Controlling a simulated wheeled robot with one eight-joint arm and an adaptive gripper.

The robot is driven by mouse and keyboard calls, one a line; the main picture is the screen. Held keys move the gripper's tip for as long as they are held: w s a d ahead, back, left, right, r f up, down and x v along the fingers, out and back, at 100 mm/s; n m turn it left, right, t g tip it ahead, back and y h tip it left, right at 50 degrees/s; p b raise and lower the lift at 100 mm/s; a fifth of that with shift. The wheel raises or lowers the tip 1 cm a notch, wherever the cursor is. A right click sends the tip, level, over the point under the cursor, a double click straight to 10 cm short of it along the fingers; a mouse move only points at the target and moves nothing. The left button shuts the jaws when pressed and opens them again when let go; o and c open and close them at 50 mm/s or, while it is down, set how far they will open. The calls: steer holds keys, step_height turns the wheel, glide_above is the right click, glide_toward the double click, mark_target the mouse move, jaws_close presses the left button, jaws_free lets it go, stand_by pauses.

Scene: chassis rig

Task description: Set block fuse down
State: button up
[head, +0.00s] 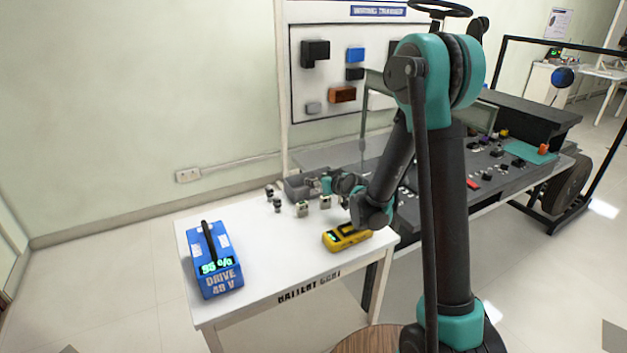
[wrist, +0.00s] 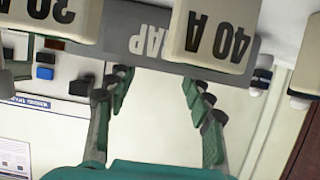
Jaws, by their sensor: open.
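Two cream block fuses stand on the white table in the head view, one at the left (head: 302,209) and one nearer my arm (head: 325,202). The upside-down wrist view shows a block marked "40 A" (wrist: 215,40) and another marked "30 A" (wrist: 48,14), both cut off by the top edge. My gripper (head: 318,187) is low over the back of the table, by the grey tray (head: 296,188). In the wrist view its fingers (wrist: 160,82) are spread with nothing between them. Which block is which in the head view is too small to read.
A blue drive battery (head: 213,262) stands at the table's left. A yellow meter (head: 346,237) lies near the front right. Small dark parts (head: 277,205) stand left of the blocks. The table's front middle (head: 275,255) is clear. A control bench (head: 480,180) adjoins at right.

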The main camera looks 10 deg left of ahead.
steer(key=v, duration=0.7)
steer(key=shift+s+d+r, duration=0.1)
steer(key=shift+s+d, duration=0.1)
steer(key=shift+s, duration=0.05)
